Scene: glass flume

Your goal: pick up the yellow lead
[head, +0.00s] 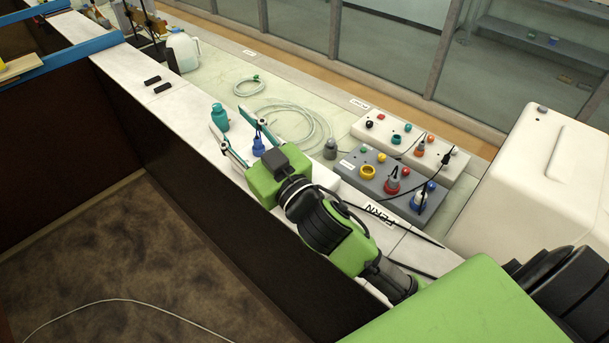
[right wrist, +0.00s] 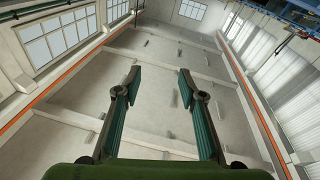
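No yellow cable can be made out. A yellow ring-shaped piece (head: 367,171) sits on the grey connector box (head: 350,178); I cannot tell whether it is a plug or a socket. My right gripper (head: 228,117) is above the white ledge, left of the grey box and apart from it. It also shows in the right wrist view (right wrist: 160,78), with its fingers wide apart and nothing between them. A small blue plug-like piece (head: 258,147) appears between its fingers in the head view. My left gripper is not in view.
A white box (head: 396,133) with coloured connectors stands behind the grey one. Red (head: 391,186) and blue (head: 419,198) plugs with black leads crowd the grey box. A coiled hose (head: 300,122) lies behind. A large white case (head: 540,180) stands right.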

